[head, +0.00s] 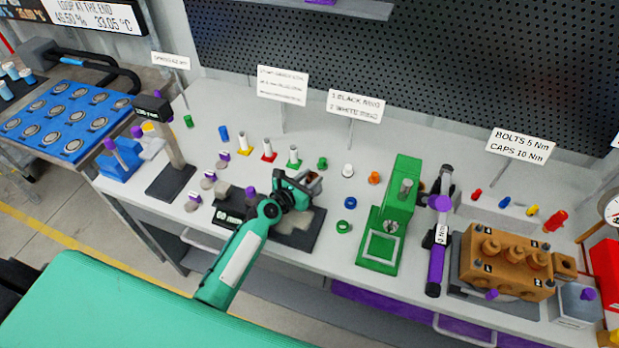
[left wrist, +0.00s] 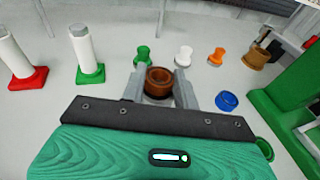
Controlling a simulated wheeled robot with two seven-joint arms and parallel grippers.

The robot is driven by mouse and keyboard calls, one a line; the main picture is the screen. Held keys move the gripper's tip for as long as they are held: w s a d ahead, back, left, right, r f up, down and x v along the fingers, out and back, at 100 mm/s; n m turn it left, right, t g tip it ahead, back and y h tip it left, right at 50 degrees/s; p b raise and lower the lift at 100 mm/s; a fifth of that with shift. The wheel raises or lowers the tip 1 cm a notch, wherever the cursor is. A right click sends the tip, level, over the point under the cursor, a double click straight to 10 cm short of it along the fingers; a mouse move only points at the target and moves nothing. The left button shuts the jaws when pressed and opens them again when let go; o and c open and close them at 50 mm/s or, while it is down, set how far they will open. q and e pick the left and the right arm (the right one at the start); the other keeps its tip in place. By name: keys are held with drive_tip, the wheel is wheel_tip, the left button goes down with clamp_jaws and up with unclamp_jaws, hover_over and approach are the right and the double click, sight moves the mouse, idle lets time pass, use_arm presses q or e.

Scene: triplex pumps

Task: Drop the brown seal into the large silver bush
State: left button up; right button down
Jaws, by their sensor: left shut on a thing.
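My left gripper (head: 312,184) reaches in from the left over the middle of the bench. It is shut on the brown seal (left wrist: 158,78), a brown ring held between its two grey fingers in the left wrist view. In the head view the seal is small and partly hidden by the gripper. I cannot pick out the large silver bush with certainty. Several small silver round pieces (head: 208,181) with purple tops stand on the bench to the left of my gripper. My right gripper is not in view.
A green press (head: 385,235) stands right of my gripper. Green, white and orange small parts (head: 348,170) and a blue ring (head: 350,202) lie between. White posts on coloured bases (head: 269,150) stand behind. A brown pump block (head: 510,258) is at the right.

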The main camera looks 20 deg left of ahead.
use_arm(q)
drive_tip(key=shift+f, duration=0.15)
idle(1.2)
drive_tip(key=o, duration=1)
drive_tip(key=shift+o, duration=0.2)
drive_tip(key=shift+s+a, duration=0.2)
drive_tip(key=shift+s, duration=0.4)
drive_tip(key=b+v, duration=0.1)
drive_tip(key=v, duration=1.1)
drive_tip(key=shift+s, duration=0.3)
